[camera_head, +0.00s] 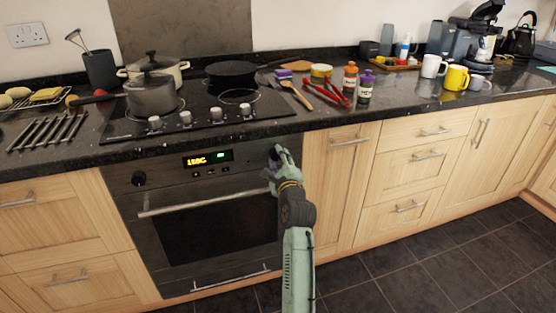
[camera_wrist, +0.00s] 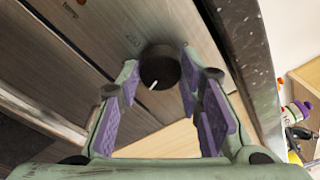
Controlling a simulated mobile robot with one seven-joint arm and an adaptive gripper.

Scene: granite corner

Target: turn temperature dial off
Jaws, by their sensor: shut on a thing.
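The oven (camera_head: 205,230) has a black front panel with a lit display (camera_head: 208,159). It shows orange characters ending in C and a green light; the digits are hard to read. The temperature dial (camera_wrist: 159,68) is a round black knob with a white pointer line, seen between my fingers in the wrist view. The pointer slants toward the lower left there. My gripper (camera_head: 276,157) is at the right end of the oven panel, shut on the dial, and mostly hides it in the head view. Purple pads line the fingers in the wrist view.
Another black knob (camera_head: 138,178) sits at the panel's left end. The oven handle (camera_head: 205,203) runs below the panel. The dark worktop edge (camera_head: 215,135) overhangs above, with hob knobs (camera_head: 186,117), pots and bottles on top. The floor in front is clear.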

